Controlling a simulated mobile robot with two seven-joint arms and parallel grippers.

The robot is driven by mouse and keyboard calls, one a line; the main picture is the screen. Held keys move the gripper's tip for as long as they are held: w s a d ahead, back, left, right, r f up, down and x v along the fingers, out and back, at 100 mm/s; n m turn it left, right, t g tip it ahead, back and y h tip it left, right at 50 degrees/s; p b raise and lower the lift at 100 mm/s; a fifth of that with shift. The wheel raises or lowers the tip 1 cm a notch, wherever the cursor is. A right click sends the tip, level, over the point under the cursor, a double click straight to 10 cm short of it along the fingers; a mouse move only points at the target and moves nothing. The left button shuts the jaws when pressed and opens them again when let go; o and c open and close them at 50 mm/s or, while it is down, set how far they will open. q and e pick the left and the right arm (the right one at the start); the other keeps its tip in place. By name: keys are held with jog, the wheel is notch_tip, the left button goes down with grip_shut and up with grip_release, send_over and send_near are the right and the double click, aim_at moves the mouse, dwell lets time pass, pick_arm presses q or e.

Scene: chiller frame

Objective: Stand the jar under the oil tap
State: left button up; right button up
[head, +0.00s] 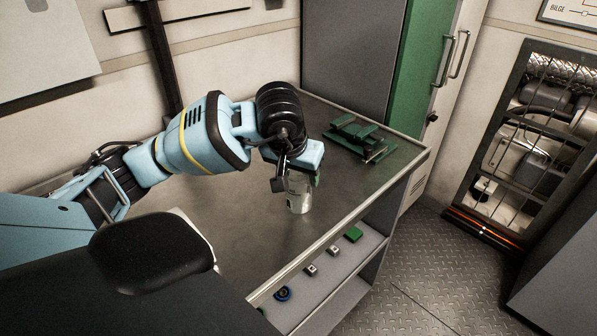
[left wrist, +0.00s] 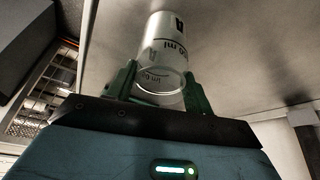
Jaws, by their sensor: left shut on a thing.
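The jar (head: 299,192) is a clear cylinder with dark printed markings. In the head view it is at the middle of the metal bench, upright or nearly so; I cannot tell whether its base touches the top. My left gripper (head: 294,176) is shut on it from above, its arm coming in from the left. In the left wrist view the jar (left wrist: 163,60) sits between the green fingers of the left gripper (left wrist: 157,88). I cannot make out an oil tap in either view. My right gripper is not in view.
The metal bench (head: 250,225) has a green device (head: 358,137) at its back right corner. A green cabinet door (head: 428,70) stands behind. The bench top right of the jar is clear.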

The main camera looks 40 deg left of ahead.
pick_arm(q)
jog(key=shift+f, duration=0.15)
jog(key=o, duration=0.5)
jog(key=shift+f, duration=0.1)
jog(key=o, duration=0.5)
jog(key=shift+c, duration=0.2)
jog(key=shift+r, duration=0.6)
jog(key=v, duration=1.1)
jog(key=shift+p, duration=0.4)
